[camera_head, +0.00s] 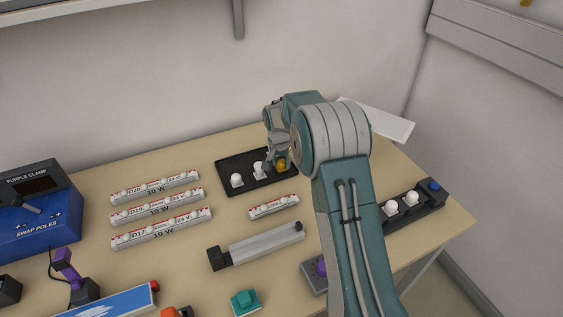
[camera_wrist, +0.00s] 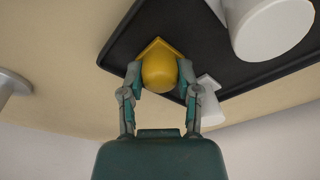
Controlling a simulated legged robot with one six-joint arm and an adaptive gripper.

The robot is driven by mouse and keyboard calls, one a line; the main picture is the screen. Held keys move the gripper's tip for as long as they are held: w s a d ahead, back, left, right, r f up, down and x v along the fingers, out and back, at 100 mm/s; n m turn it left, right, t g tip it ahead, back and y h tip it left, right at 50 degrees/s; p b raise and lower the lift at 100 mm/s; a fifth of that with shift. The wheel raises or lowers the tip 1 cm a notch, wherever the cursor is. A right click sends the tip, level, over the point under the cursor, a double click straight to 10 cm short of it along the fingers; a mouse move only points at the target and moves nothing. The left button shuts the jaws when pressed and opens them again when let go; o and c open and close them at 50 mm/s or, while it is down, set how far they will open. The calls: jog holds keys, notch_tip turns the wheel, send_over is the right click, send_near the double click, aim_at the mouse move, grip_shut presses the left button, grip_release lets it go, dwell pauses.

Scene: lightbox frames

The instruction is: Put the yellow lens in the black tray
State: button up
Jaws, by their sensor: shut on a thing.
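The yellow lens (camera_head: 281,166) is in my gripper (camera_head: 274,160), at the right part of the black tray (camera_head: 228,167). In the wrist view the yellow lens (camera_wrist: 159,68) sits between the two fingers of my gripper (camera_wrist: 159,82), which are shut on it. The black tray (camera_wrist: 135,42) lies behind the lens in that view. I cannot tell whether the lens touches the tray floor. Two white lenses (camera_head: 237,180) (camera_head: 259,168) stand in the tray to the left of my gripper.
LED bars (camera_head: 160,234) lie at the left, with a short bar (camera_head: 274,206) in front of the tray. A grey bar-shaped device (camera_head: 256,246) lies nearer. A black holder with white lenses (camera_head: 418,206) stands at the right. A blue box (camera_head: 40,222) stands far left.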

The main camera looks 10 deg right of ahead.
aim_at(280, 171)
jog(key=o, duration=0.9)
jog(key=shift+c, duration=0.2)
jog(key=s+r+n+t, duration=0.1)
jog(key=s+r, duration=0.4)
jog(key=r, duration=0.5)
jog(key=s+r+n, duration=0.1)
jog(key=s+r, duration=0.3)
jog(key=r, duration=0.6)
jog(key=s+r+n+t, duration=0.1)
jog(key=s+r, duration=0.4)
jog(key=s, duration=0.6)
jog(key=s+a+f+n+t+y, duration=0.1)
jog(key=s+f+n+t, duration=0.1)
jog(key=s, duration=1.6)
jog(key=shift+s+f+n, duration=0.4)
jog(key=shift+f+n, duration=0.05)
jog(key=shift+n, duration=0.45)
